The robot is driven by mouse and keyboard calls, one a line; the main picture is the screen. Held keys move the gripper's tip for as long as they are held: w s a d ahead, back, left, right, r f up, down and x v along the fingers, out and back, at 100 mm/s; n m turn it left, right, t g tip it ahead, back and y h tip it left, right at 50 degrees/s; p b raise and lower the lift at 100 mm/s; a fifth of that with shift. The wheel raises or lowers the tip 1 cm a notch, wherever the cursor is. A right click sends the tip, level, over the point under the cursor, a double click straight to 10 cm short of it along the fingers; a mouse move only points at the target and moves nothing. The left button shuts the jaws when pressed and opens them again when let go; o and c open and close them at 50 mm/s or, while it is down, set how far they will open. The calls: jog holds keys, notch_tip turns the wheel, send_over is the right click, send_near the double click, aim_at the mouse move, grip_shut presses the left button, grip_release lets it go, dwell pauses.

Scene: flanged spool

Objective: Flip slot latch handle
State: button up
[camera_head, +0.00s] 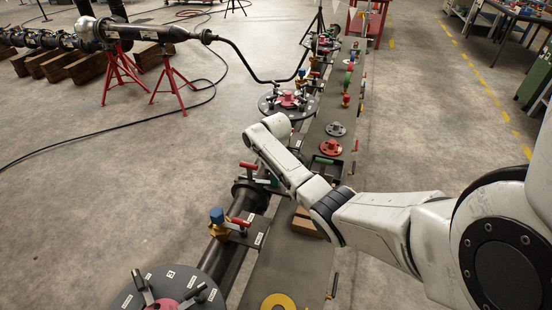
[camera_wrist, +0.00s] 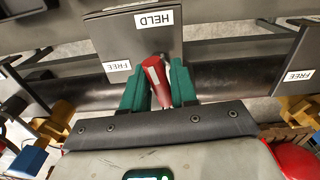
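In the wrist view a red latch handle (camera_wrist: 157,84) stands between the two green fingers of my gripper (camera_wrist: 159,76). The fingers lie along both sides of it, and I cannot tell whether they press on it. Behind it is a grey plate (camera_wrist: 110,40) with an upside-down HELD label (camera_wrist: 154,19) and a FREE label (camera_wrist: 118,66). In the head view a red handle (camera_head: 248,166) shows just left of my gripper (camera_head: 272,180), which is mostly hidden behind my arm.
In the head view another red handle (camera_head: 240,222) and a blue-topped yellow fitting (camera_head: 217,216) sit on the pipe nearer the front. A flanged disc (camera_head: 160,292) is at the bottom. The long bench (camera_head: 300,262) holds a red flange (camera_head: 331,148). Open floor lies left.

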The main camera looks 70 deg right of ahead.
jog(key=m, duration=0.3)
jog(key=shift+p, duration=0.35)
jog(key=shift+n, duration=1.2)
notch_tip(320, 180, up, 7)
jog(key=shift+f+p, duration=0.1)
jog(key=shift+p, duration=0.25)
jog(key=shift+o, duration=0.4)
